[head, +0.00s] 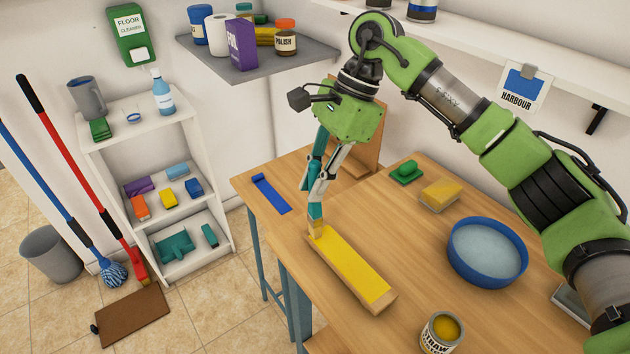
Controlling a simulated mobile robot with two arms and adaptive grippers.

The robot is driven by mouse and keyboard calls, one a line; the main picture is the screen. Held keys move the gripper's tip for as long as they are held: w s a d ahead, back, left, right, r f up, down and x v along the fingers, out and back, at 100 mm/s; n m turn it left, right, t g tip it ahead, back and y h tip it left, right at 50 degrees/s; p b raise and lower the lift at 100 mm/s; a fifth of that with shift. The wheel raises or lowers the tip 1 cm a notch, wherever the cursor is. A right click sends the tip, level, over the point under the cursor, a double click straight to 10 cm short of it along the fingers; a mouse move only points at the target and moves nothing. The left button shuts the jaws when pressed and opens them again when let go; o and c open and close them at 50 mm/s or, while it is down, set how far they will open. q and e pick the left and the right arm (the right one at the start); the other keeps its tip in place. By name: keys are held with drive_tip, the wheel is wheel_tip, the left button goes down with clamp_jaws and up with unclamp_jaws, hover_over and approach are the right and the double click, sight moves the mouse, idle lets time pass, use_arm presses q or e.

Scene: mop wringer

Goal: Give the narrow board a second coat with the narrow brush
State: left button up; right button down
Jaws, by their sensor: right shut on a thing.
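The narrow board (352,268) lies on the wooden table, its top mostly covered in yellow; bare wood shows along its sides and near end. My right gripper (315,207) points down over the board's far end. It is shut on a small pale brush (317,229), mostly hidden by the fingers, whose lower end is at or just above the board; I cannot tell if it touches. An open can of yellow paint (441,331) with a partly readable label stands at the table's front. My left gripper is out of view.
A blue bowl of pale liquid (487,252), a yellow sponge block (440,195) and a green scrubber (407,172) are on the table to the right. A blue strip (271,193) lies on the surface behind. A white shelf unit (160,170) stands left.

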drive_tip(key=s+d+b, duration=0.7)
drive_tip(key=s+d, duration=0.4)
drive_tip(key=s, duration=0.3)
drive_tip(key=shift+s, duration=0.15)
idle(1.9)
